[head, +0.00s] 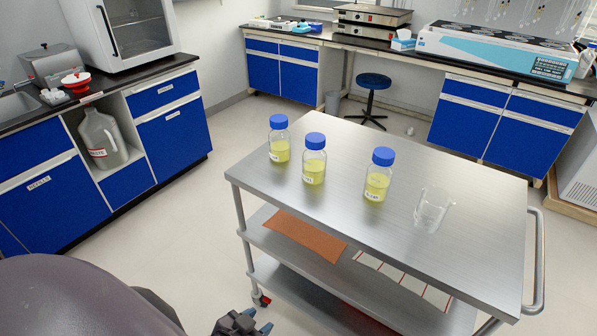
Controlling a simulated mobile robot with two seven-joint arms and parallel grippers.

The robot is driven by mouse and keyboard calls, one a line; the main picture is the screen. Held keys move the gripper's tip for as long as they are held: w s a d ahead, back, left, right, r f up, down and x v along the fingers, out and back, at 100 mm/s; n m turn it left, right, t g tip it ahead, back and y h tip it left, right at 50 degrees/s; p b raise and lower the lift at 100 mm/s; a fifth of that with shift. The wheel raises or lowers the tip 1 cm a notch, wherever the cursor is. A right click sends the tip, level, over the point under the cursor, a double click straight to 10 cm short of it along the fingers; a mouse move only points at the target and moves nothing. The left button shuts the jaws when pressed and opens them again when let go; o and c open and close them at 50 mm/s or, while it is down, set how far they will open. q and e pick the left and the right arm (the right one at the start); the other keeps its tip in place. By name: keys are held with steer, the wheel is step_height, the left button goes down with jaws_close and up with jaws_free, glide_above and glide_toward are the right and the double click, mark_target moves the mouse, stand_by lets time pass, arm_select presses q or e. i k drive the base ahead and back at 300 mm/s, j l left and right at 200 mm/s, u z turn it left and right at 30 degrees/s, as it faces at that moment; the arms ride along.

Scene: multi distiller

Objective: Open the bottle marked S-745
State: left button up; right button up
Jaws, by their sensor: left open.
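Three clear bottles with blue caps and yellow-green liquid stand upright on the steel cart top (330,247): a left bottle (279,145), a middle bottle (314,165) and a right bottle (378,180). All three caps are on. Each has a small white label, too small to read, so I cannot tell which is S-745. My left gripper (242,322) shows at the bottom edge, open and partly cut off, below and in front of the cart, apart from the bottles. My right gripper is not in view.
An empty glass beaker (432,210) stands right of the bottles. The cart has lower shelves and a handle (537,260) on the right. Blue-fronted counters (172,137) line the left and back. A stool (374,83) stands behind. Floor left of the cart is clear.

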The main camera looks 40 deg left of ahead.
mark_target(378, 180)
steer(key=k+j, duration=0.1)
steer(key=j, duration=0.35)
steer(key=k+j, duration=0.1)
steer(key=j, duration=0.35)
steer(key=k+j, duration=0.1)
steer(key=j, duration=0.35)
steer(key=k+j, duration=0.1)
steer(key=j, duration=0.35)
